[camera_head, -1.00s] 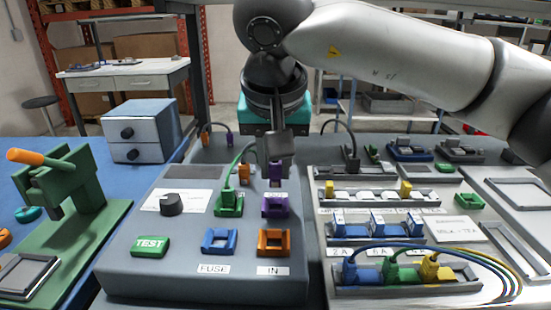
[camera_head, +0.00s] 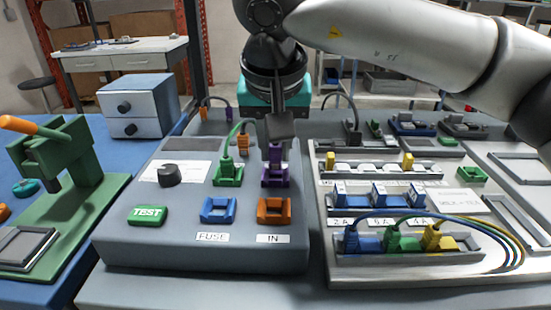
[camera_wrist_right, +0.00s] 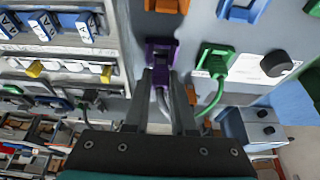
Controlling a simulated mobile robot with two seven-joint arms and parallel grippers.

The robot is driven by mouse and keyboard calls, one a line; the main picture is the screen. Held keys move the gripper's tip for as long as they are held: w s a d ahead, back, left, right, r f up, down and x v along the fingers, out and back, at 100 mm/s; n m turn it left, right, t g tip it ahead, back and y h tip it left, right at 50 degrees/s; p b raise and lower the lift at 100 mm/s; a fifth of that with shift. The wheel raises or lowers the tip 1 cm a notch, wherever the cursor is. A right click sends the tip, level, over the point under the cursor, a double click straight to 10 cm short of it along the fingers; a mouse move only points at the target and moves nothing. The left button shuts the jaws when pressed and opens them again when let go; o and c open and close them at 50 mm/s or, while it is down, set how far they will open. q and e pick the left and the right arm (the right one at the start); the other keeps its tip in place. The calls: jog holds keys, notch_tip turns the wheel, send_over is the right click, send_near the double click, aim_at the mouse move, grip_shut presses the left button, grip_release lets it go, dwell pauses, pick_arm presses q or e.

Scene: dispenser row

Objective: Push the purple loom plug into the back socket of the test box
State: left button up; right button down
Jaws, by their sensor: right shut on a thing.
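The purple loom plug (camera_head: 275,155) is held upright between the fingers of my right gripper (camera_head: 275,147), which is shut on it. It stands over the purple socket (camera_head: 276,182) at the back right of the grey test box (camera_head: 120,245). The plug's lower end meets the socket, but I cannot tell how deep it sits. In the right wrist view, the right gripper (camera_wrist_right: 163,80) points at the purple socket (camera_wrist_right: 161,46), and the fingers partly hide the plug. A grey cable runs back between the fingers. My left gripper is not in view.
A green plug (camera_head: 227,172) with a green cable stands close left of the purple socket. An orange socket (camera_head: 274,211) and a blue socket (camera_head: 218,210) lie in front. A rack of plugs (camera_head: 400,240) is at the right, a green lever press (camera_head: 60,160) at the left.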

jog(key=shift+f, duration=0.25)
jog(key=shift+f+b, duration=0.4)
jog(key=shift+f, duration=0.05)
jog(key=shift+f, duration=0.25)
dwell(0.5)
jog(key=shift+s+f+b, duration=0.1)
jog(key=shift+f+b, duration=0.1)
jog(key=shift+b, duration=0.15)
